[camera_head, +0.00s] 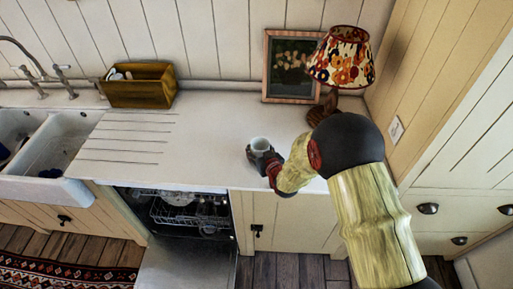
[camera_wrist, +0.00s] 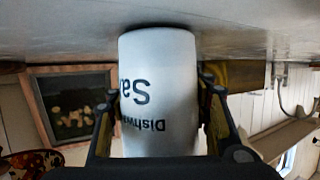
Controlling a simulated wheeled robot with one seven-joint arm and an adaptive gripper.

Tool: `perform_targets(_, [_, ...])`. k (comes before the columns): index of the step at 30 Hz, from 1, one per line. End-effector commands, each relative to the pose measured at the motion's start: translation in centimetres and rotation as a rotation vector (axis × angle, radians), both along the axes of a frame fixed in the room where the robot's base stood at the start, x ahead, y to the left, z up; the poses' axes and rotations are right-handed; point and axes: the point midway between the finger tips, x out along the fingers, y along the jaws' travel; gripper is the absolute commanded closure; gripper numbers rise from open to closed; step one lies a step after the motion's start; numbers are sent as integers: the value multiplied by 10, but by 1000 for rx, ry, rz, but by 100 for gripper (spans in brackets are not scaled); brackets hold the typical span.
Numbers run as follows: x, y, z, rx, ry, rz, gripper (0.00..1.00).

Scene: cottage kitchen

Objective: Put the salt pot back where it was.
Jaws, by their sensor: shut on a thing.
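The salt pot (camera_head: 259,143) is a white cylinder over the right part of the white worktop, near its front edge. In the wrist view, which is upside down, the pot (camera_wrist: 158,70) carries dark lettering, partly hidden, starting "Sa" and "Dishwa". My gripper (camera_head: 265,159) is shut on it, with one finger on each side. The pot looks upright, with its base at or very close to the worktop (camera_head: 215,130); I cannot tell whether it touches.
A lamp with a flowered shade (camera_head: 340,57) and a framed picture (camera_head: 292,65) stand behind to the right. A wooden box (camera_head: 138,86) stands at the back left, near the sink (camera_head: 45,150). An open dishwasher (camera_head: 190,210) is below. The worktop around the pot is clear.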

Motion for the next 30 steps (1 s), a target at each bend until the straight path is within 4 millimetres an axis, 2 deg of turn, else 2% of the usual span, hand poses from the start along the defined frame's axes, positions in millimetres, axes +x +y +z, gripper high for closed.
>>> perform_targets(3, [0,0,-4,0,0,0,85])
perform_targets(4, [0,0,-4,0,1,0,57])
perform_targets(15, [0,0,-3,0,1,0,36])
perform_targets(17, [0,0,-3,0,1,0,32])
perform_targets(30, [-3,-2,3,0,1,0,32])
